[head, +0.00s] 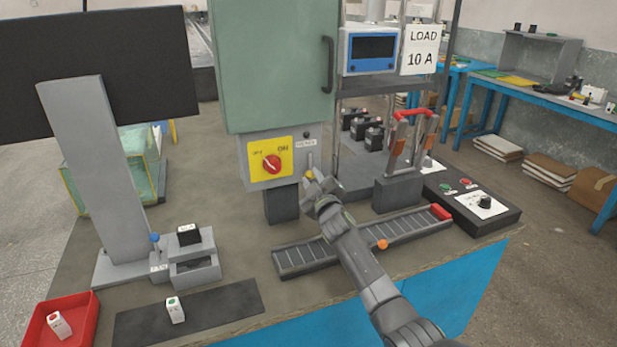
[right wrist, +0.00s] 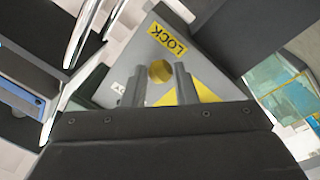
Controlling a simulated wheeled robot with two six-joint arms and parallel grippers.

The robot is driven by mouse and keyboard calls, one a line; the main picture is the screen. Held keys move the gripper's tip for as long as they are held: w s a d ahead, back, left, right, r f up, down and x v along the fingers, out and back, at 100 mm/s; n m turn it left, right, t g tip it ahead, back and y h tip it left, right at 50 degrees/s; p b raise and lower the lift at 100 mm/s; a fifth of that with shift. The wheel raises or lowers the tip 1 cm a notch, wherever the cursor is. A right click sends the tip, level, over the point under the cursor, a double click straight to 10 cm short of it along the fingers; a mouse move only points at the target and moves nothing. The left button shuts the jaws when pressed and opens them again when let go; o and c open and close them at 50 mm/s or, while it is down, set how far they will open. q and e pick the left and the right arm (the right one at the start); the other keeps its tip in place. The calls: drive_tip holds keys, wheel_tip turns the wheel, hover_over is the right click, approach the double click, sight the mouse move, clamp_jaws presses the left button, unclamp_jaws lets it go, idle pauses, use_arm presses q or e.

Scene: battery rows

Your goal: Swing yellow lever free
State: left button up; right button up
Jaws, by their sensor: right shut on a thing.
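The yellow lever's round knob (head: 309,174) is at the right side of the grey-green cabinet's lower box, beside a yellow ON/OFF switch plate (head: 270,158) with a red rotary knob. My right gripper (head: 314,181) reaches up to it from the lower right and is shut on it. In the right wrist view the yellow knob (right wrist: 160,71) shows between the two fingertips (right wrist: 160,84), under a yellow LOCK label (right wrist: 167,38). The lever's shaft is mostly hidden. My left gripper is not in view.
A red-handled switch (head: 410,114) and a black button box (head: 480,212) stand to the right. A blue-knobbed device (head: 155,238) and red tray (head: 85,310) are at left.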

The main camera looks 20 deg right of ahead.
use_arm(q)
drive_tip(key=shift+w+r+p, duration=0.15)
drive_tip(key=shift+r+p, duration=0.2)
drive_tip(key=shift+p, duration=0.05)
use_arm(e)
drive_tip(key=n, duration=0.1)
drive_tip(key=d+n, duration=0.1)
drive_tip(key=shift+w+d+r+n+y, duration=0.1)
drive_tip(key=shift+r+n+y, duration=0.05)
drive_tip(key=shift+n+y, duration=0.2)
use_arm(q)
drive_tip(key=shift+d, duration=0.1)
use_arm(e)
drive_tip(key=o, duration=1)
use_arm(q)
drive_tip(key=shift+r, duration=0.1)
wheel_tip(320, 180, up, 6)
drive_tip(key=p, duration=0.6)
use_arm(e)
drive_tip(key=s+f, duration=0.2)
drive_tip(key=s, duration=1.5)
drive_tip(key=shift+s, duration=0.15)
